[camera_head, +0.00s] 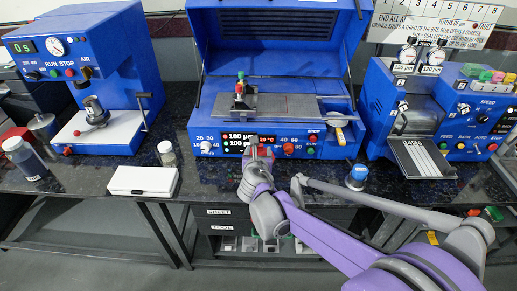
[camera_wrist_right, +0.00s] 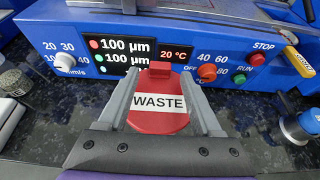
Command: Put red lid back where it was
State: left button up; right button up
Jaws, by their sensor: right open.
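The red lid (camera_wrist_right: 158,118) is a round disc with a raised red knob and a white WASTE label. In the right wrist view it lies between the two grey fingers of my right gripper (camera_wrist_right: 162,95), which are apart on either side of it. In the head view the right gripper (camera_head: 258,155) is just in front of the middle blue machine (camera_head: 272,80) and mostly hides the lid. I cannot tell what lies beneath the lid or whether a finger touches it. My left gripper is not in view.
A white box (camera_head: 143,180) and a small jar (camera_head: 167,154) stand left of the gripper. A blue-capped bottle (camera_head: 356,177) stands to its right. Blue machines stand at left (camera_head: 85,65) and right (camera_head: 440,110). Some dark counter between them is clear.

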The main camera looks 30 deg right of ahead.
jog(key=p+v, duration=0.1)
jog(key=v, duration=0.9)
jog(key=s+a+f+m+g+y, duration=0.2)
jog(key=s+a+f+m, duration=0.1)
jog(key=s+m, duration=0.4)
jog(key=s+a+f+m+g+y, duration=0.2)
jog(key=s+f+m, duration=0.3)
jog(key=m, duration=0.7)
jog(key=s+a+f+m+g+y, duration=0.2)
jog(key=s+a+f+m+y, duration=0.1)
jog(key=s+m, duration=0.7)
jog(key=shift+a+f+m, duration=0.3)
jog(key=shift+a+f, duration=0.4)
jog(key=shift+a, duration=0.1)
notch_tip(320, 180, up, 6)
jog(key=w+p, duration=0.1)
jog(key=p, duration=0.4)
